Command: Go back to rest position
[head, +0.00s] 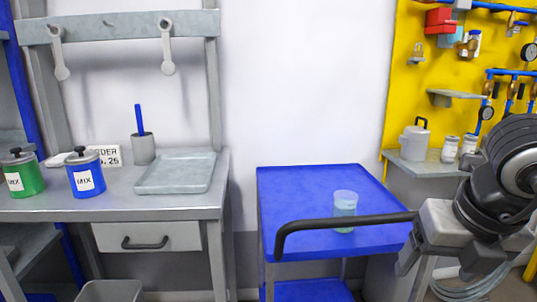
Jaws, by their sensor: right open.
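My right gripper (437,268) hangs at the right side of the picture, jaws open, pointing downward with nothing seen between them. It is in front of the right edge of the blue cart (290,190) and overlaps the right end of the cart's black handle (345,221). I cannot tell whether it touches the handle. A translucent cup with pale green contents (345,208) stands upright on the cart, behind the handle and apart from the gripper. My left gripper is not in view.
At left, a grey workbench (130,205) holds a green MIX tin (22,175), a blue MIX tin (85,173), a grey tray (176,174) and a pot with a blue stick (143,147). Two paddle tools hang above. At right, a grey counter (425,165) stands before a yellow panel (410,85).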

